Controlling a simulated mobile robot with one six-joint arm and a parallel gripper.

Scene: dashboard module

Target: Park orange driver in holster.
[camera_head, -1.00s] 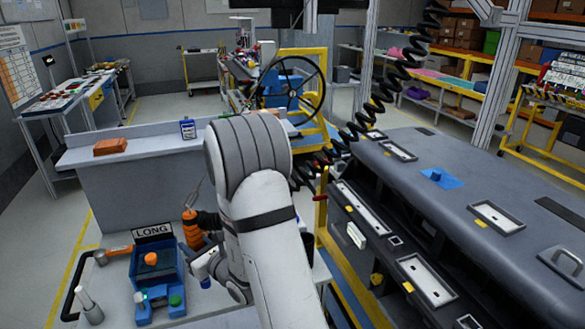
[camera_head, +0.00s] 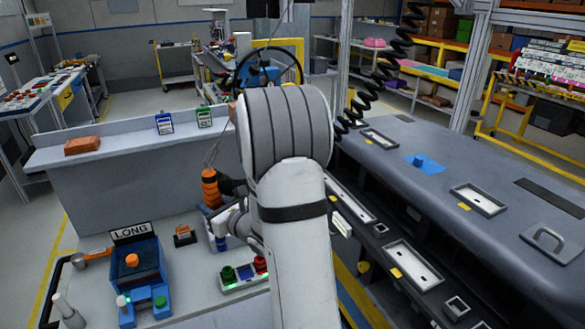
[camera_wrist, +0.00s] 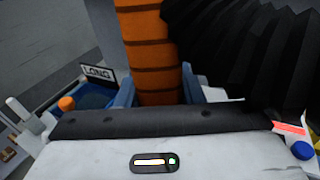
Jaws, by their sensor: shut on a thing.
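The orange driver (camera_head: 210,187), with dark bands, is upright in my gripper (camera_head: 226,190) at the left of my forearm, above the workbench. A thin grey shaft or line rises from its top. In the wrist view the orange driver (camera_wrist: 150,55) stands between the blue-grey fingers of my gripper (camera_wrist: 158,92), which are shut on it. Its lower end is hidden by my gripper's body. I cannot clearly identify the holster. A small dark stand with orange on it (camera_head: 185,236) is on the bench, left of and below the driver.
A blue fixture (camera_head: 144,275) marked LONG, with an orange knob, stands at the bench's left. A box with green and red buttons (camera_head: 245,273) is beside my arm. A raised ledge (camera_head: 130,134) is behind. The long grey dashboard (camera_head: 440,190) fills the right.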

